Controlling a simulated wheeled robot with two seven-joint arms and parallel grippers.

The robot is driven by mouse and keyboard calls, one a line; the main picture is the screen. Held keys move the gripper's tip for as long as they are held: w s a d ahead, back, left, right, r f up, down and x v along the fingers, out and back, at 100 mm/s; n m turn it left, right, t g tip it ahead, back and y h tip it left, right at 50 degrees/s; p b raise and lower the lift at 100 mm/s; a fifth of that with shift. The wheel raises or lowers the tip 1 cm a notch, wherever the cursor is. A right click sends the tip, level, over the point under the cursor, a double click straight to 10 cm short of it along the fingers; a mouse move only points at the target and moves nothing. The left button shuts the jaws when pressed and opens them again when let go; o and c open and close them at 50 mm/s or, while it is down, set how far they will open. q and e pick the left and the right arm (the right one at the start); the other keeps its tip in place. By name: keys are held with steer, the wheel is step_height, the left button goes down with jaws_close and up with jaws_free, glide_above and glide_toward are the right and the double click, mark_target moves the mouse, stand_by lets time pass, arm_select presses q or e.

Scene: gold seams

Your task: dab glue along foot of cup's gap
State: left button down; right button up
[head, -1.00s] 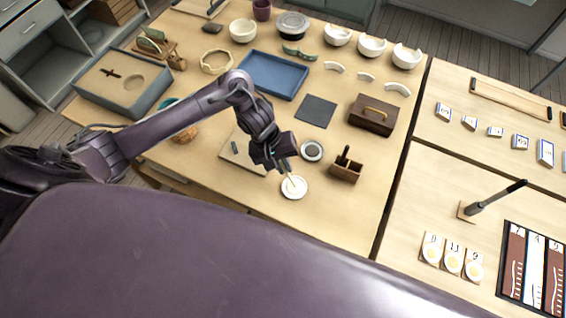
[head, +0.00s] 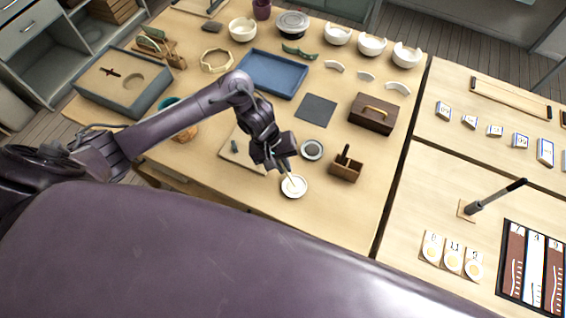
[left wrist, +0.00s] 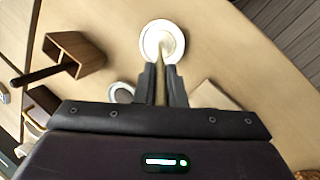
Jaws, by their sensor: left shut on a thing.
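My left gripper (head: 283,166) is shut on a thin pale stick (left wrist: 161,76), with its lower end at a small round white dish (head: 294,187) near the front edge of the bench. In the left wrist view the stick runs from between the fingers to the dish (left wrist: 161,40); I cannot tell whether its tip touches the bottom. Three white cups with broken rims, a left one (head: 337,36), a middle one (head: 371,48) and a right one (head: 406,55), stand at the back right. Curved white shards (head: 366,76) lie before them. I cannot tell which cup is meant. My right gripper is not in view.
A wooden holder (head: 345,172) and a round grey-centred dish (head: 312,150) are close to my gripper. A dark square mat (head: 316,110), a blue tray (head: 272,75) and a brown box (head: 374,115) lie further back. A teal thing is partly hidden behind my arm.

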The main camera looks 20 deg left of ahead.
arm_select(q)
steer(key=shift+s+f+p, duration=0.15)
steer(key=shift+p, duration=0.3)
stand_by(1.6)
step_height(320, 180, up, 3)
steer(key=p, duration=0.3)
steer(key=shift+p, duration=0.3)
steer(key=shift+r, duration=2.15)
